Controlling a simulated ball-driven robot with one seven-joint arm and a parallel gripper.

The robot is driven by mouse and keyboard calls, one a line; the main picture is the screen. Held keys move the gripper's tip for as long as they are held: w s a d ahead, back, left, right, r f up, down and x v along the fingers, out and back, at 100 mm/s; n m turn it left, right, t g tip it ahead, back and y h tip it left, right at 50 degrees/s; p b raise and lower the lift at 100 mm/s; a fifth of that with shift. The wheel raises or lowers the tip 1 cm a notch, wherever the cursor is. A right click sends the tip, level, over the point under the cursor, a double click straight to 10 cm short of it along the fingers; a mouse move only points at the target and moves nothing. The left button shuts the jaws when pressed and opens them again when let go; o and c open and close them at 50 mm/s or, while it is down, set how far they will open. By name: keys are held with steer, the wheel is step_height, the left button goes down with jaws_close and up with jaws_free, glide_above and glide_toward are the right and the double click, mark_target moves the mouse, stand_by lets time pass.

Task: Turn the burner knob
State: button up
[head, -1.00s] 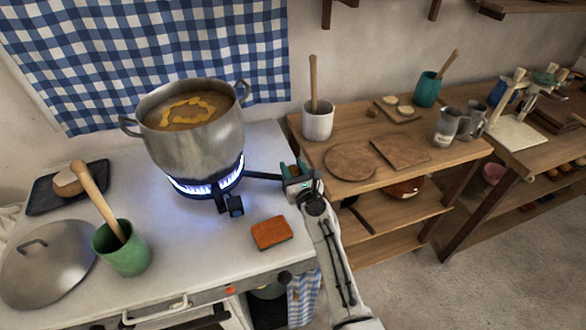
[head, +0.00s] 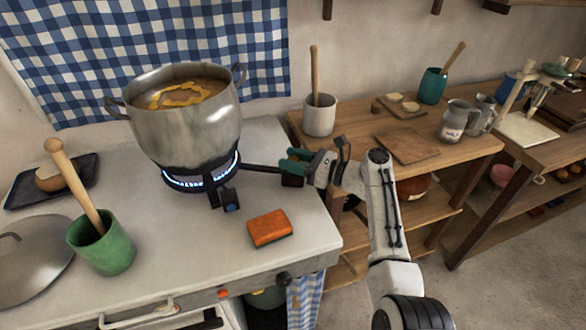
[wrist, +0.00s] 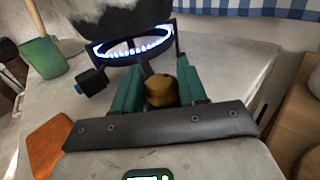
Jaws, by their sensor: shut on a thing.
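The burner (head: 205,182) stands on the pale stove top with a ring of low blue flames (wrist: 135,46) under a steel pot (head: 185,130). A black arm runs right from the burner to a dark block (head: 292,181). My gripper (head: 291,162) is at this block by the stove's right side. In the wrist view, its teal fingers are closed on both sides of a brass-coloured knob (wrist: 161,91). In the head view my fingers hide the knob. A second black block with a blue face (head: 230,203) sits at the burner's front.
An orange sponge (head: 270,228) lies in front of the burner. A green cup (head: 103,250) with a wooden tool, a steel lid (head: 35,268) and a dark tray (head: 82,175) are at left. A wooden shelf table (head: 455,158) with crockery stands right of the stove.

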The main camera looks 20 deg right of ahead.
steer(key=n+g+y+b, duration=0.2)
steer(key=g+b, duration=0.1)
steer(key=shift+w+d+f, duration=0.1)
steer(key=shift+f, duration=0.15)
steer(key=n+g+b, duration=0.1)
steer(key=n+g+y+b, duration=0.1)
steer(key=b, duration=0.1)
steer(key=shift+r+g+y+b, duration=0.2)
steer(key=shift+g+y+b, duration=0.1)
steer(key=shift+g, duration=0.1)
steer(key=shift+r+n, duration=0.1)
steer(key=shift+n, duration=0.2)
steer(key=o, duration=0.9)
steer(key=shift+o, duration=0.2)
steer(key=v, duration=1)
steer(key=shift+d+b, duration=0.35)
steer(key=shift+b, duration=0.05)
